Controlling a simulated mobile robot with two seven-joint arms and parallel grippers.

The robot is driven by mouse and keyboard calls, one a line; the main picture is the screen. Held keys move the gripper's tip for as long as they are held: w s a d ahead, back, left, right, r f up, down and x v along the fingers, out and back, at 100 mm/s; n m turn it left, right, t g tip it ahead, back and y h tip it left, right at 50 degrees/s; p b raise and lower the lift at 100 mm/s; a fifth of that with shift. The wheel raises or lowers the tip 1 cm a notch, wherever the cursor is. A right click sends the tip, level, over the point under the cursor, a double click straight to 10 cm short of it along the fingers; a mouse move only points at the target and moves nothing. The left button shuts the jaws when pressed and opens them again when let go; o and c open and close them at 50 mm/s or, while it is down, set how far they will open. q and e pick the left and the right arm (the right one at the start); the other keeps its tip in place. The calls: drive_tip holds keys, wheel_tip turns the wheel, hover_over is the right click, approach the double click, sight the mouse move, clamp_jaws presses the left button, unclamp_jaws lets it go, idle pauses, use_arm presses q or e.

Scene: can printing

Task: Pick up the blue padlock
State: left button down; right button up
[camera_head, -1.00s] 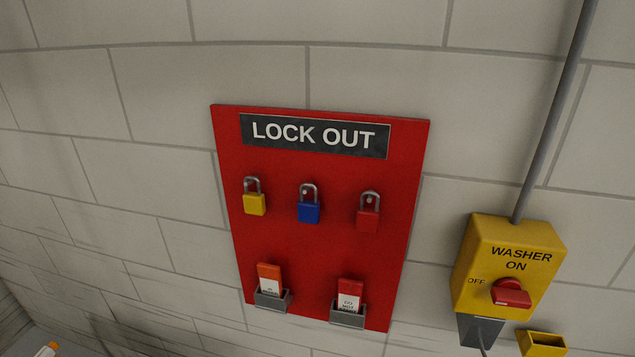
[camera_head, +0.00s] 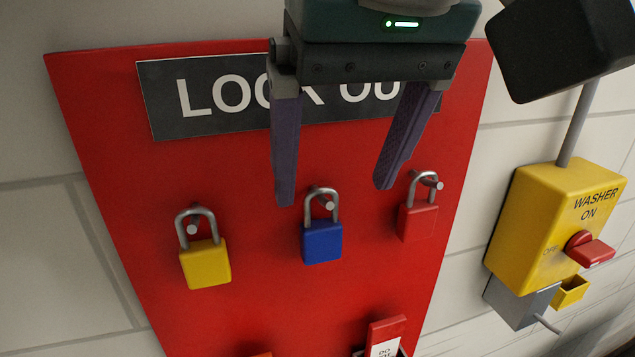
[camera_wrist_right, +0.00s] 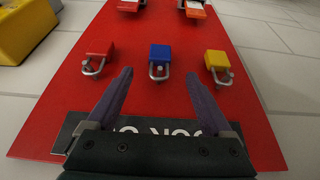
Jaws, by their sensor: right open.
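The blue padlock (camera_head: 322,242) hangs by its shackle from a peg on the red lockout board (camera_head: 130,230), between the yellow padlock (camera_head: 205,263) and the red padlock (camera_head: 417,221). My right gripper (camera_head: 335,195) comes down from the top, open and empty, with its two fingers apart in front of the board. In the head view its fingertips are just above the blue padlock, one on each side of the shackle. The right wrist view shows the blue padlock (camera_wrist_right: 161,54) beyond and between the open fingers (camera_wrist_right: 160,75). My left gripper is in neither view.
A yellow washer switch box (camera_head: 545,225) with a red knob (camera_head: 588,249) is on the wall at right. Tags in holders (camera_head: 385,340) sit low on the board. The LOCK OUT sign (camera_head: 205,95) is partly hidden behind my gripper.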

sight(325, 229)
drive_tip(key=p+x, duration=0.1)
drive_tip(key=x, duration=0.3)
drive_tip(key=shift+d+p, duration=0.1)
drive_tip(key=shift+p, duration=0.25)
drive_tip(key=shift+w+f+p, duration=0.15)
drive_tip(key=shift+f+p, duration=0.1)
drive_tip(key=shift+p, duration=0.05)
drive_tip(key=p+x, duration=0.2)
drive_tip(key=x, duration=0.2)
drive_tip(key=shift+f, duration=0.15)
drive_tip(key=shift+w+f, duration=0.1)
drive_tip(key=shift+f, duration=0.1)
drive_tip(key=shift+c, duration=0.3)
drive_tip(key=c, duration=0.9)
clamp_jaws()
